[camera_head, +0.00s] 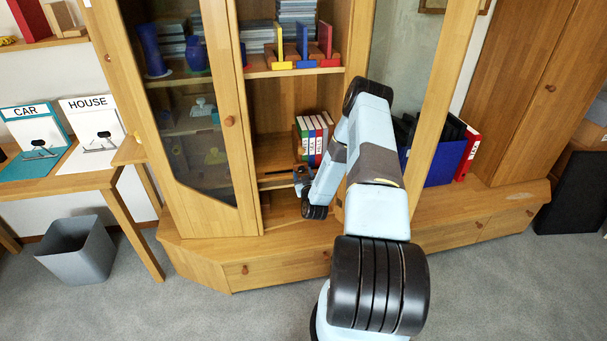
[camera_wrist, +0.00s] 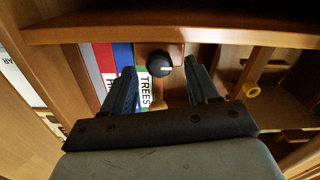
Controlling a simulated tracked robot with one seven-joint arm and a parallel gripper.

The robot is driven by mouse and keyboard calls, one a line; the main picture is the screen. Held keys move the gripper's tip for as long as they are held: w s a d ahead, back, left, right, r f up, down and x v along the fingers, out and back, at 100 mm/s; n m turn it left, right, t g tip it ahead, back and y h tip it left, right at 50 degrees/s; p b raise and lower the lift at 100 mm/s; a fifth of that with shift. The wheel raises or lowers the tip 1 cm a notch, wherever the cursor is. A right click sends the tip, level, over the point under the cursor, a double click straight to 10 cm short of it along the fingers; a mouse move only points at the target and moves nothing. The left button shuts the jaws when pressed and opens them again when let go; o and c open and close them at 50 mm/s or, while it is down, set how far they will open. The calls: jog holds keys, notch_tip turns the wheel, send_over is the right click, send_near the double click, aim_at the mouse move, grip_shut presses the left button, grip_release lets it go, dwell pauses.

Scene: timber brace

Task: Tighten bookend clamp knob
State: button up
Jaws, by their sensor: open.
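The black round clamp knob (camera_wrist: 159,63), with a small white mark on its face, shows in the wrist view in front of a wooden surface beside the binders. My gripper (camera_wrist: 160,72) is open, with one finger on each side of the knob. I see gaps between the knob and the fingers in the picture, but cannot tell the depth. A row of binders (camera_wrist: 122,57) stands by the left finger, one labelled TREES. In the head view the binders (camera_head: 314,136) stand on the cabinet shelf, and my gripper (camera_head: 300,176) is low in front of them. The knob cannot be made out there.
A wooden shelf edge (camera_wrist: 180,32) runs across the top of the wrist view. The glass cabinet door (camera_head: 215,120) stands left of my arm. Yellow, blue and red bookends (camera_head: 303,52) stand on the upper shelf. A blue box file (camera_head: 445,160) stands at right.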

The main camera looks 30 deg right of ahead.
jog(key=shift+w+d, duration=0.15)
jog(key=shift+w, duration=0.45)
jog(key=shift+c, duration=0.2)
jog(key=c, duration=0.9)
jog(key=shift+d, duration=0.3)
jog(key=shift+c, duration=0.5)
jog(key=shift+a, duration=0.1)
jog(key=shift+a+m, duration=0.2)
jog(key=shift+m, duration=0.1)
jog(key=shift+d+m, duration=0.15)
jog(key=shift+m, duration=3.35)
